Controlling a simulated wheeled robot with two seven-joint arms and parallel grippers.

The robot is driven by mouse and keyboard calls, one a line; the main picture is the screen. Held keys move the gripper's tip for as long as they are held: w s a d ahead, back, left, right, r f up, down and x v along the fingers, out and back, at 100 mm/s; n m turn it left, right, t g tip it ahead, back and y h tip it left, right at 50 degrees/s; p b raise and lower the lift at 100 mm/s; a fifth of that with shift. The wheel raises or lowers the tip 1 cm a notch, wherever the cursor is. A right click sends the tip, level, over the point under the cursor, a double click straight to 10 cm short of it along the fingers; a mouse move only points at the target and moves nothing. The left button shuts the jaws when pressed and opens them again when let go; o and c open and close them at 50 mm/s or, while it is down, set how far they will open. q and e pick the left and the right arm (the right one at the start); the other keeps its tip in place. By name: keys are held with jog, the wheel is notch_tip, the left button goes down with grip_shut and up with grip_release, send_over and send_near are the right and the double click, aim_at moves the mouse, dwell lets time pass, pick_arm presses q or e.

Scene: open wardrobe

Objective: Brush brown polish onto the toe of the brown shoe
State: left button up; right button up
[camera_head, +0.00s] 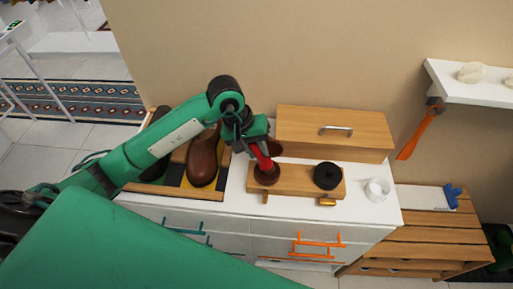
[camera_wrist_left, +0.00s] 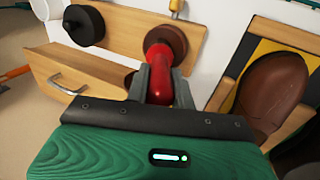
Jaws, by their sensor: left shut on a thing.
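My left gripper (camera_head: 254,139) is shut on a red-handled brush (camera_head: 263,158), which shows red between the fingers in the left wrist view (camera_wrist_left: 160,85). The brush's lower end meets a round brown tin (camera_head: 266,175) on a wooden board (camera_head: 297,181); I cannot tell if it touches the polish. The brown shoe (camera_head: 203,161) lies on a yellow and dark mat in a wooden tray (camera_head: 177,193), left of the tin; it also shows at the right of the left wrist view (camera_wrist_left: 272,90). My right gripper is not in view.
A round black tin (camera_head: 327,176) sits at the board's right. A white cup (camera_head: 377,189) stands further right. A wooden box with a handle (camera_head: 335,133) is behind the board. A dark shoe (camera_head: 156,168) lies left of the brown one, partly hidden by my arm.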

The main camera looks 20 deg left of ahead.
pick_arm(q)
jog(key=shift+s+f, duration=0.1)
jog(key=shift+r+p, duration=0.3)
jog(key=shift+r, duration=0.65)
jog(key=shift+r+p, duration=0.5)
jog(key=shift+r, duration=2.15)
jog(key=s+a+f+m+g, duration=0.1)
jog(key=s+a+f+m, duration=0.2)
jog(key=f, duration=0.1)
jog(key=shift+s+a+f, duration=0.25)
jog(key=shift+a, duration=0.15)
